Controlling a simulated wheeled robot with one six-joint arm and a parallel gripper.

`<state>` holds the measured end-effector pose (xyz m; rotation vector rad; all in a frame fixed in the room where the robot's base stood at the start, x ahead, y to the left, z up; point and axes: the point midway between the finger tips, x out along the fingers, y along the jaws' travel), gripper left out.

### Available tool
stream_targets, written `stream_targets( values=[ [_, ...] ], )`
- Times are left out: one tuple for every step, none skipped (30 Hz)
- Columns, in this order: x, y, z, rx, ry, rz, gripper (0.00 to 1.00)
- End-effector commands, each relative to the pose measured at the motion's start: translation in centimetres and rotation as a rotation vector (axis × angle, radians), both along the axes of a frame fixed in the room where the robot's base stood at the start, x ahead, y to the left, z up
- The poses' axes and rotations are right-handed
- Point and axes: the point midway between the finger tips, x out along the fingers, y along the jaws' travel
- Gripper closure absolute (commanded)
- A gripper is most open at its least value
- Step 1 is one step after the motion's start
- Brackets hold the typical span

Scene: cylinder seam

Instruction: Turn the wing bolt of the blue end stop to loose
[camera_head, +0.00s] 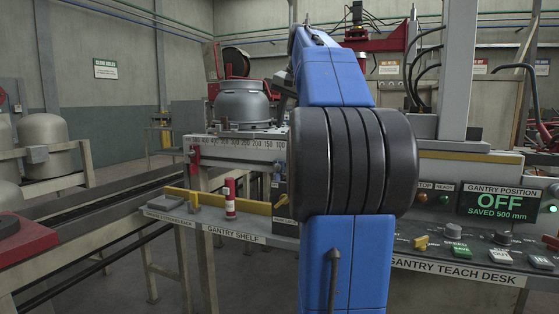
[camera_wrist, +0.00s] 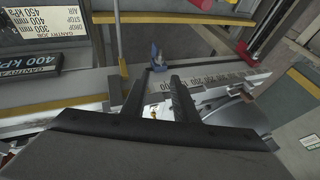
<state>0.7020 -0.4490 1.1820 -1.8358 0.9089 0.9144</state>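The blue end stop (camera_wrist: 157,57) shows small in the wrist view, at the edge of the numbered scale rail (camera_wrist: 215,80). It lies just beyond my fingertips, roughly in line with the gap between them. Its wing bolt is too small to make out, so I cannot tell how it is turned. My gripper (camera_wrist: 158,78) has its two dark fingers apart with nothing visible between them. In the head view a bit of blue (camera_head: 276,187) below the rail, left of my arm, may be the end stop; my arm hides much of that area.
A red end stop (camera_head: 194,158) is at the rail's left. The gantry shelf (camera_head: 235,232) carries a red and white cylinder (camera_head: 230,198) and a yellow bar (camera_head: 215,199). A grey domed part (camera_head: 243,103) stands above the rail. The teach desk (camera_head: 470,265) is right; its display reads OFF.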

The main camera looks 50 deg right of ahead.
Motion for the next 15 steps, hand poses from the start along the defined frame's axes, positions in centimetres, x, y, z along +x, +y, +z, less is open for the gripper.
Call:
stream_targets(
  values=[
    [0.2, 0.1, 0.1, -0.004, 0.007, 0.001, 0.73],
    [0.3, 0.1, 0.1, -0.006, 0.009, -0.001, 0.73],
    [0.3, 0.1, 0.0, -0.007, 0.013, -0.002, 0.73],
    [0.4, 0.0, -0.2, -0.008, 0.013, -0.003, 0.73],
    [0.5, -0.1, -0.4, -0.007, 0.014, -0.003, 0.73],
    [0.7, -0.2, -0.8, -0.007, 0.014, -0.003, 0.73],
    [0.9, -0.2, -1.1, -0.006, 0.014, -0.002, 0.73],
    [1.0, -0.3, -1.5, -0.005, 0.014, -0.002, 0.73],
    [1.3, -0.5, -2.0, -0.006, 0.014, -0.002, 0.73],
    [1.5, -0.6, -2.5, -0.005, 0.014, -0.002, 0.73],
    [1.8, -0.7, -2.9, -0.004, 0.015, -0.001, 0.73],
    [2.1, -0.9, -3.5, -0.005, 0.014, -0.002, 0.73],
    [2.4, -1.0, -4.0, -0.004, 0.015, -0.001, 0.73],
    [2.6, -1.1, -4.5, -0.004, 0.015, -0.001, 0.73],
    [2.9, -1.3, -5.1, -0.005, 0.014, -0.002, 0.73]
  ],
)
